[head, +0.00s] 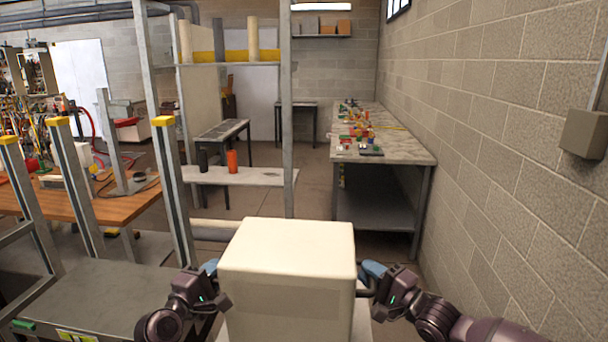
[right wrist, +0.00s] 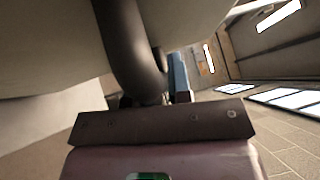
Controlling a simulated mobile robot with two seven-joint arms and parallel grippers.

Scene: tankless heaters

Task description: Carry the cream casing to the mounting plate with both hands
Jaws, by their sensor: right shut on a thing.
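The cream casing (head: 287,255), a large box with rounded edges, is upright in front of me at the bottom middle of the head view. My right gripper (head: 371,274) is at its right side, shut on its dark handle. In the right wrist view the curved black handle (right wrist: 133,45) runs into the right gripper (right wrist: 160,97), with the casing's pale side (right wrist: 45,50) above. My left gripper (head: 210,268) is at the casing's left side; its grip there is mostly hidden. I cannot make out the mounting plate.
A block wall (head: 500,150) runs along the right. A long marble-topped bench (head: 400,145) with small coloured items stands ahead right. Metal shelving posts (head: 287,120) and a low shelf with a red bottle (head: 232,161) are ahead. A wooden table (head: 60,200) is left.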

